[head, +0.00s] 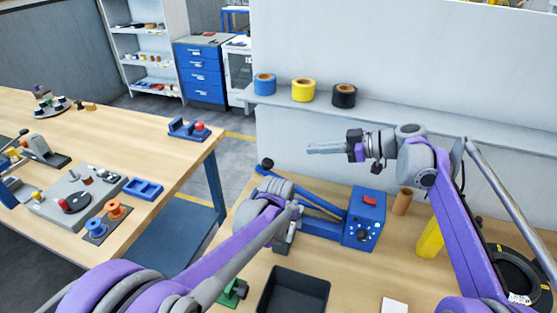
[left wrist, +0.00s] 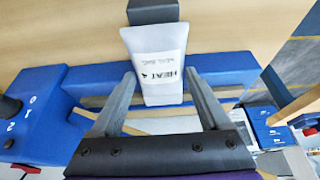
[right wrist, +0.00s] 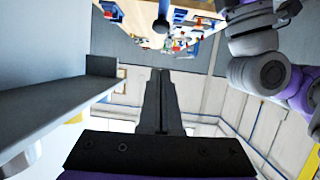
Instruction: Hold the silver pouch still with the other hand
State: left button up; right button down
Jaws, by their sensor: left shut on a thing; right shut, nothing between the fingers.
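My right gripper (head: 312,148) is shut and empty, raised above and behind the sealer. Its fingers show pressed together in the right wrist view (right wrist: 160,85).
A black tray (head: 295,293) and a white block (head: 395,306) are at the bench front. A cardboard tube (head: 402,202) and a black coil (head: 515,278) are to the right. Tape rolls (head: 303,90) stand on the rear ledge. A side table (head: 110,140) is at left.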

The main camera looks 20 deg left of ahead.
send_near(265, 161)
jog(key=a+r, duration=0.2)
jog(key=a, duration=0.1)
jog(key=a+f, duration=0.2)
jog(key=f, duration=0.1)
jog(key=shift+w, duration=0.25)
jog(key=shift+a+f, duration=0.15)
jog(key=shift+f, duration=0.3)
